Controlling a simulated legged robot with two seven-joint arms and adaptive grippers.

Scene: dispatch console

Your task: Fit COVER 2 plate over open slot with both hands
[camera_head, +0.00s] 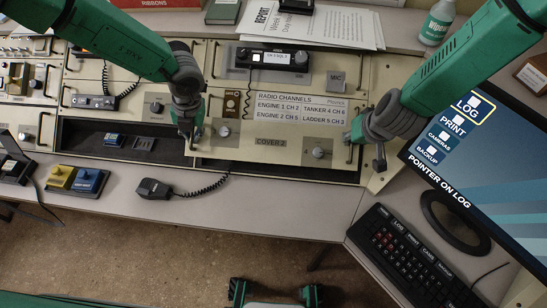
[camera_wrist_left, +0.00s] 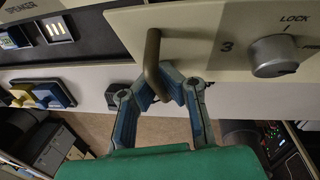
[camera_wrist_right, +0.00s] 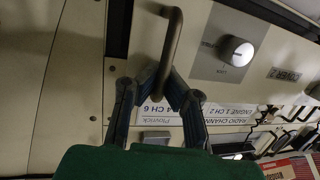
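The COVER 2 plate (camera_head: 275,154) is a beige panel with a lock knob at each end and a bar handle on each side. My left gripper (camera_head: 188,138) is at its left handle; in the left wrist view the fingers close around this handle (camera_wrist_left: 152,52). My right gripper (camera_head: 379,160) is at the right side; in the right wrist view its fingers close around the right handle (camera_wrist_right: 172,48). A dark strip of open slot (camera_head: 270,171) shows along the plate's front edge. The plate hides the rest; I cannot tell how high it sits above the slot.
Left of the plate, a dark recess (camera_head: 85,137) holds small modules. A microphone (camera_head: 154,189) with a coiled cord lies on the desk in front. A monitor (camera_head: 490,150) and keyboard (camera_head: 405,250) stand at the right. A radio unit (camera_head: 272,58) and papers (camera_head: 330,25) lie behind.

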